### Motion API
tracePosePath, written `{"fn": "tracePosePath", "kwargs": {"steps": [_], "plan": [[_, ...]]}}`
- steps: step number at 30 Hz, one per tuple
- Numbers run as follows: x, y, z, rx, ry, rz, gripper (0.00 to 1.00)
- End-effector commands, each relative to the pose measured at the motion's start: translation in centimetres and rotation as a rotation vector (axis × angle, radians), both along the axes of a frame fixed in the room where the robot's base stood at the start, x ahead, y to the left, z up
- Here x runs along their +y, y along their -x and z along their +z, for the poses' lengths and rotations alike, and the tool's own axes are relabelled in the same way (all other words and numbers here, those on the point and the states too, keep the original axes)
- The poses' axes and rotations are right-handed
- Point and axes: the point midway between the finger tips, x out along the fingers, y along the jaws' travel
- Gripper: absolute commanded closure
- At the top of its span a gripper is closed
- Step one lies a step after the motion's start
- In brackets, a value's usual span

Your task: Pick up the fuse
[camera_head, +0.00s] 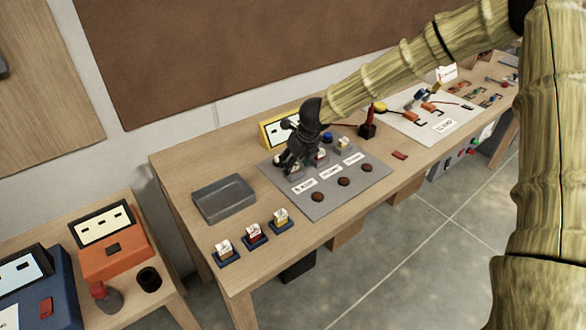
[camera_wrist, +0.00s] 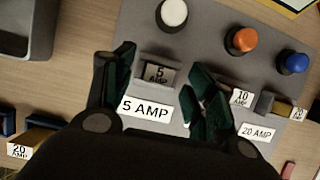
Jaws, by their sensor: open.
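My gripper (camera_head: 293,162) is over the grey panel (camera_head: 315,205), fingers pointing down. In the wrist view my gripper (camera_wrist: 157,88) is open, with one dark green finger on each side of a small fuse-like block (camera_wrist: 160,73) marked "5 AMP". The block sits in a grey holder behind the "5 AMP" label (camera_wrist: 146,109). I cannot tell if the fingers touch it. To its right are blocks marked 10 (camera_wrist: 241,97) and 20 (camera_wrist: 298,113). Three more labelled fuses, brown (camera_head: 224,252), red (camera_head: 254,235) and yellow (camera_head: 280,219), stand on blue bases at the table's front left.
A grey tray (camera_head: 224,182) lies left of the panel. White (camera_wrist: 173,13), orange (camera_wrist: 241,40) and blue (camera_wrist: 292,61) knobs stand behind the holders. A yellow meter box (camera_head: 275,128) is at the back. A red-and-black post (camera_head: 369,128) stands to the right.

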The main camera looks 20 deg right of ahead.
Motion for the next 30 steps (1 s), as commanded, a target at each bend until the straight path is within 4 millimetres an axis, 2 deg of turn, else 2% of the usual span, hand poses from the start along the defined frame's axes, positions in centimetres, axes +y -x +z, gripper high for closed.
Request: {"fn": "tracePosePath", "kwargs": {"steps": [3,11,18,30], "plan": [[0.07,-0.17,-0.64,0.002,0.000,-0.001,0.45],[0.11,-0.25,-0.74,0.001,0.000,-0.001,0.45],[0.10,-0.24,-0.73,0.001,0.000,-0.001,0.87],[0.10,-0.30,-0.22,-0.002,-0.001,-0.001,0.87]]}}
